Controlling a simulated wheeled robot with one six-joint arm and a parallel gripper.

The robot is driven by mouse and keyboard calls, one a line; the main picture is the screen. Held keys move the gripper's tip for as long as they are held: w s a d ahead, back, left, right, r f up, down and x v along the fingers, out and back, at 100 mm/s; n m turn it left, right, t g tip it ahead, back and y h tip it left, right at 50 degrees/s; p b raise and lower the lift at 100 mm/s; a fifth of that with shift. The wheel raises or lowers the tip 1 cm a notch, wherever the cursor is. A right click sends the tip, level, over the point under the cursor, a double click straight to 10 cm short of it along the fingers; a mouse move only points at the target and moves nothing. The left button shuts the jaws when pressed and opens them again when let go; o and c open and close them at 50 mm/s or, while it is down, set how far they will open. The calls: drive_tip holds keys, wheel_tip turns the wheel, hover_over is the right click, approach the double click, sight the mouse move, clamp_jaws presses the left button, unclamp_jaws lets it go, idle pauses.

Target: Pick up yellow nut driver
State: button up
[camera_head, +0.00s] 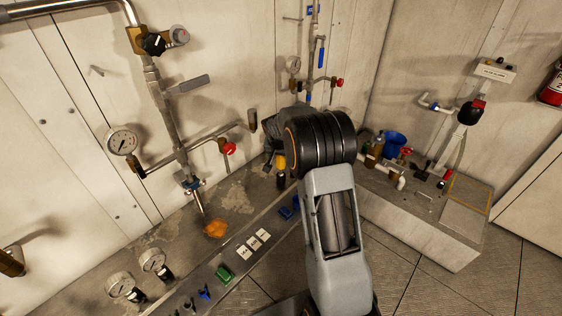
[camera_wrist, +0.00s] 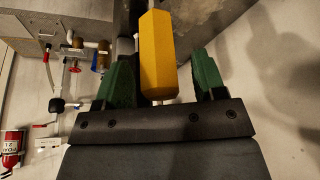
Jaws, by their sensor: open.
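The yellow nut driver (camera_wrist: 157,55) shows large in the wrist view, its faceted yellow handle between the two green fingers of my gripper (camera_wrist: 160,82). A gap shows on each side of the handle, so the fingers are open and do not appear to touch it. A bit of shaft shows at each end of the handle. In the head view a small yellow piece (camera_head: 280,162), likely the same driver, shows beside my arm's dark wrist joint. My gripper (camera_head: 271,158) is mostly hidden there behind that joint.
A pipe with a red valve (camera_head: 229,149) and gauge (camera_head: 122,141) stands left of my arm. Another thin pipe with a red valve (camera_head: 340,82) rises behind. A right-hand bench (camera_head: 420,228) holds a blue funnel (camera_head: 393,145) and fittings. Tiled floor is open at front right.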

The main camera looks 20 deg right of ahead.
drive_tip(key=shift+w+d+f, duration=0.1)
drive_tip(key=shift+w+f, duration=0.1)
drive_tip(key=shift+f, duration=0.35)
drive_tip(key=c, duration=1)
